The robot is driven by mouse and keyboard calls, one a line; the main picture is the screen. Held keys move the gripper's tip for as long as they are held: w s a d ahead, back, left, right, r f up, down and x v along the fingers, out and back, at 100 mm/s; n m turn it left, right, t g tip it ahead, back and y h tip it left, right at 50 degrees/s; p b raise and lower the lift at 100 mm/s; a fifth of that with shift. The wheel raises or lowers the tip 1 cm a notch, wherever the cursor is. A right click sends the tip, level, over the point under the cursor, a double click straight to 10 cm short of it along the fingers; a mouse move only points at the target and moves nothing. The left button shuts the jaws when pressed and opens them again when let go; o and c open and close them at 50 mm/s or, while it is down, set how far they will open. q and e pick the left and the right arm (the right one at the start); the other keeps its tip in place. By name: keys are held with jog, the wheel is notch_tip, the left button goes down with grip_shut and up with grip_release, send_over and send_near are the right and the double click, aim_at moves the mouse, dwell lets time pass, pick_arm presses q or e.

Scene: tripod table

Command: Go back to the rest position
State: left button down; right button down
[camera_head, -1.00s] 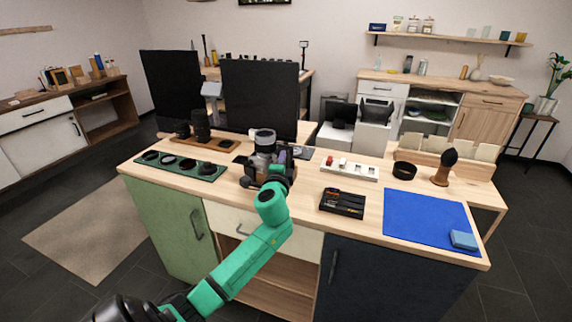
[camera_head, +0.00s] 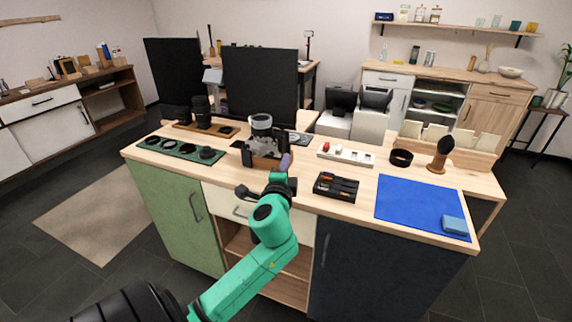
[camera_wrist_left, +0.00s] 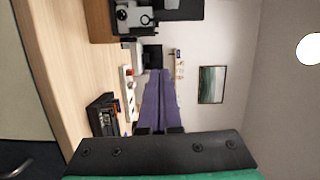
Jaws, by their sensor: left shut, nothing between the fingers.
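My left gripper (camera_head: 285,162) is at the front edge of the wooden table (camera_head: 300,198), just in front of and to the right of a silver-and-black camera (camera_head: 262,140). In the left wrist view its purple fingers (camera_wrist_left: 158,78) lie together, shut and empty. The camera (camera_wrist_left: 132,16) shows at the top of that view, apart from the fingers. It stands on a wooden holder on the table, partly hidden behind my gripper in the head view. My right gripper is in neither view.
A dark lens tray (camera_head: 182,149) lies left of the camera. A black tool box (camera_head: 336,187), a white strip (camera_head: 346,154) and a blue mat (camera_head: 422,206) with a blue block (camera_head: 454,225) lie to the right. Black panels (camera_head: 259,84) stand behind. Floor shows left of the table.

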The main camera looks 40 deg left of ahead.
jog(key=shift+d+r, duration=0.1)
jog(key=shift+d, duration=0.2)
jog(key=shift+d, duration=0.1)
